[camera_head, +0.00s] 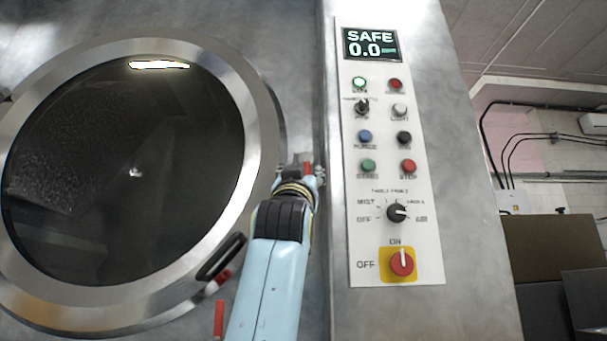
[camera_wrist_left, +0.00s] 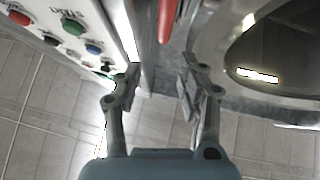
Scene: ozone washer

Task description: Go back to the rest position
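My left gripper (camera_head: 308,177) is in front of the steel washer, between the round door (camera_head: 262,130) and the control panel (camera_head: 380,225). In the left wrist view its two fingers (camera_wrist_left: 160,82) are spread apart with nothing held between them. A red bar (camera_wrist_left: 168,18) shows beyond the fingertips in that view, apart from them. My right gripper is in neither view.
The panel display (camera_head: 371,45) reads "SAFE 0.0", and a green lamp (camera_head: 359,84) is lit. The red knob (camera_head: 401,263) sits on a yellow plate. A black door handle (camera_head: 221,257) sticks out left of my arm. Dark boxes (camera_head: 555,250) stand at right.

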